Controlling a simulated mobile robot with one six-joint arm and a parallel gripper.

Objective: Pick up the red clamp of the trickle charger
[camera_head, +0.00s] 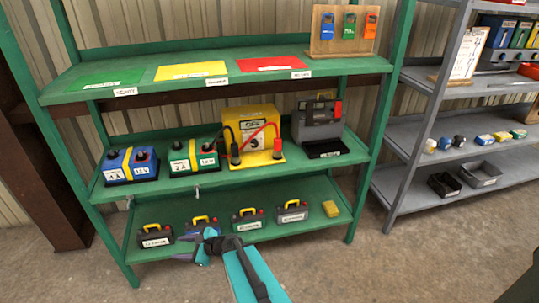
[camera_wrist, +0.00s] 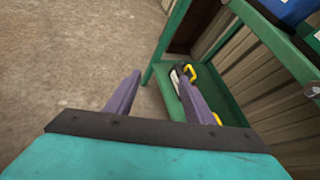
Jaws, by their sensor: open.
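The trickle charger (camera_head: 254,128) is a yellow box on the middle green shelf. A red cable loops on its front to the red clamp (camera_head: 277,149), which stands at the charger's right front. A black clamp (camera_head: 235,154) on a black cable stands at its left front. My gripper (camera_head: 197,246) is low, in front of the bottom shelf, well below and left of the red clamp. In the wrist view my gripper (camera_wrist: 159,78) has its two purple fingers spread with nothing held. The charger and red clamp do not show in the wrist view.
Several yellow-handled batteries (camera_head: 246,219) line the bottom shelf (camera_head: 280,232). The top shelf (camera_head: 135,90) overhangs the charger. The floor in front is clear.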

